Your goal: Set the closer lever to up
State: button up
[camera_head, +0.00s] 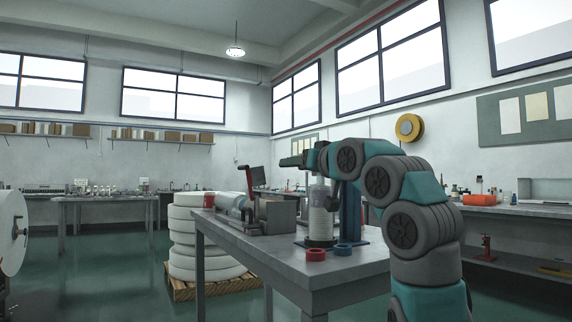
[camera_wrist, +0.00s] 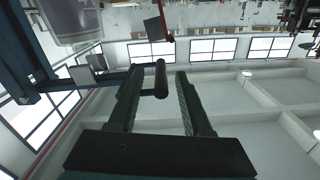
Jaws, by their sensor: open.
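My gripper (camera_head: 291,161) reaches left above the workbench in the head view, level with the top of the blue stand (camera_head: 351,212). In the wrist view my gripper (camera_wrist: 160,71) is open, with its two fingers apart. The lever cannot be made out in the head view. A white cup stack (camera_head: 320,213) stands beside the blue stand.
The grey workbench (camera_head: 290,257) also holds a grey machine with a red lever (camera_head: 249,182) and dark panel. White rolls (camera_head: 190,240) on a pallet stand behind.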

jog(key=shift+p+x, duration=0.45)
jog(key=shift+x, duration=1.95)
grip_shut()
